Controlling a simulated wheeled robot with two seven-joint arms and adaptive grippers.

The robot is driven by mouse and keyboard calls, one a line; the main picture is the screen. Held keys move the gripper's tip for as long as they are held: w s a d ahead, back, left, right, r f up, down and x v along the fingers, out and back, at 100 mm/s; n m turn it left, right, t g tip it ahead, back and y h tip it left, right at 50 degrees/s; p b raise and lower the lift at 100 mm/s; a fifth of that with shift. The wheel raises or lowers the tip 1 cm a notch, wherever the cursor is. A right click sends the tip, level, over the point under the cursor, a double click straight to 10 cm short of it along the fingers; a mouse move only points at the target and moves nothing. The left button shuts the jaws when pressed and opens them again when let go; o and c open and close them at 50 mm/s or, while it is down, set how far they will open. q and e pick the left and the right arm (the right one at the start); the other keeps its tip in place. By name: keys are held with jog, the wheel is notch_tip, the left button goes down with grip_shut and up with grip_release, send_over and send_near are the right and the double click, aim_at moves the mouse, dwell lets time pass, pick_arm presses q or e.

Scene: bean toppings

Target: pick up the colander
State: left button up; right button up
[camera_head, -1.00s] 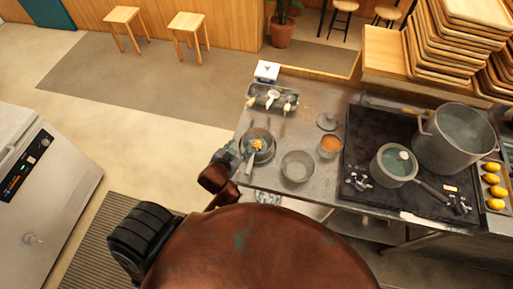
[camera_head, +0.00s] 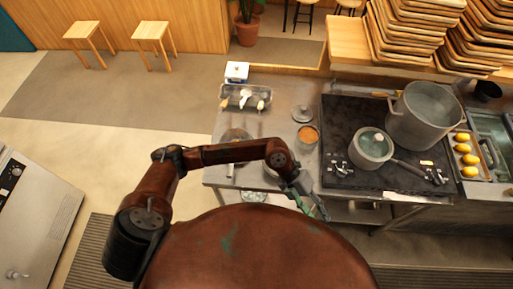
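A round grey metal bowl (camera_head: 270,172), which may be the colander, stands on the steel counter near its front edge. It is mostly hidden behind my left forearm, and I cannot make out holes in it. My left arm comes in from the left and reaches across the front of the counter. My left gripper (camera_head: 312,210) points down at the counter's front edge, to the right of the bowl and apart from it. Its fingers look spread and empty. My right gripper is not in view.
A pan (camera_head: 235,134) stands partly behind my arm. An orange-filled container (camera_head: 308,134) and a lid (camera_head: 302,113) stand behind the gripper. A saucepan (camera_head: 371,148) and a large pot (camera_head: 425,115) stand on the black stove (camera_head: 345,112). A utensil tray (camera_head: 245,98) lies at the back.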

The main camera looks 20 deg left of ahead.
pick_arm(q)
jog(key=w+a+f+t+y, duration=0.1)
jog(key=w+a+f+y, duration=0.25)
jog(key=a, duration=0.35)
jog(key=w+a+f+t+y, duration=0.1)
jog(key=w+a+f+y, duration=0.2)
jog(key=a, duration=0.5)
jog(key=w+a+f+y, duration=0.2)
jog(key=w+a+y, duration=0.15)
jog(key=a, duration=0.35)
jog(key=w+a+r+n+t+y, duration=0.1)
jog(key=w+a+r+y, duration=0.15)
jog(key=a, duration=0.25)
jog(key=w+a+r+n+y, duration=0.1)
jog(key=w+a+r+y, duration=0.15)
jog(key=a, duration=0.25)
jog(key=shift+n, duration=0.3)
jog(key=p+x, duration=0.2)
jog(key=x, duration=0.7)
jog(key=shift+r, duration=0.1)
jog(key=shift+c, duration=0.4)
grip_shut()
